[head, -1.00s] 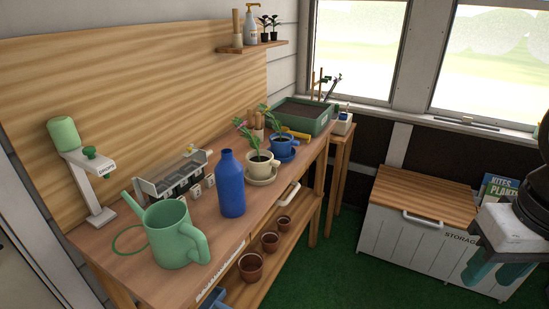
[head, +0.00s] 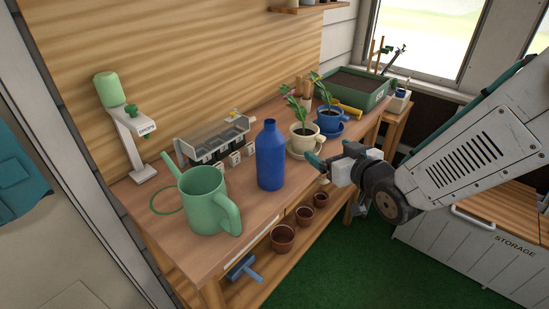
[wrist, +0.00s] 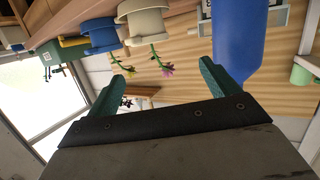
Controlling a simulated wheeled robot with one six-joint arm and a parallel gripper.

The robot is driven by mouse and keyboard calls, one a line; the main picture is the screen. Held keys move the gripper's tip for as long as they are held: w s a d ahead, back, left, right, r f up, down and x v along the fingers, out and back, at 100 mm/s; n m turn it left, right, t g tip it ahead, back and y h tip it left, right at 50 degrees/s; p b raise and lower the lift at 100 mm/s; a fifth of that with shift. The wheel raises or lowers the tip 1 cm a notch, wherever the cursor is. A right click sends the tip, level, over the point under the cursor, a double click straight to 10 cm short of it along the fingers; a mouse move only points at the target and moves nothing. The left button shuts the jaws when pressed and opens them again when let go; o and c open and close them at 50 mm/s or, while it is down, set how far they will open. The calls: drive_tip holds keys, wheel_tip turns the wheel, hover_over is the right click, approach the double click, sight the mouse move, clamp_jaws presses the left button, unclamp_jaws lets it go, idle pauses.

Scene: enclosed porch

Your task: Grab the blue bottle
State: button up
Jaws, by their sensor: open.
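The blue bottle (head: 270,158) stands upright on the wooden bench (head: 262,208), between the green watering can and the cream potted plant. My gripper (head: 322,165) is to the right of the bottle at the bench's front edge, apart from it. In the wrist view, which is upside down, my gripper (wrist: 161,72) has its two teal fingers spread with nothing held between them. The blue bottle (wrist: 240,40) shows there to the right of the fingers, partly behind the right one, with its base cut off by the top edge.
The green watering can (head: 205,200) stands left of the bottle. A cream pot (head: 303,143) and a blue pot (head: 329,122) with plants stand to its right. A dispenser (head: 128,135) and a grey rack (head: 213,140) are behind. Brown pots (head: 283,238) sit on the lower shelf.

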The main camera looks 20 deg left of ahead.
sight(280, 159)
drive_tip(key=s+a+y, duration=0.1)
drive_tip(key=a, duration=0.2)
drive_tip(key=s+a+f+n+y, duration=0.1)
drive_tip(key=s+a+y, duration=0.1)
drive_tip(key=a, duration=0.1)
drive_tip(key=s+a+n+y, duration=0.1)
drive_tip(key=s+a, duration=0.1)
drive_tip(key=a, duration=0.1)
drive_tip(key=shift+s+f+g+y, duration=0.15)
drive_tip(key=shift+f+g+y, duration=0.15)
drive_tip(key=shift+g, duration=0.1)
drive_tip(key=shift+a, duration=0.35)
drive_tip(key=x, duration=0.7)
drive_tip(key=shift+a+f, duration=0.2)
drive_tip(key=shift+f, duration=0.1)
drive_tip(key=c, duration=1.2)
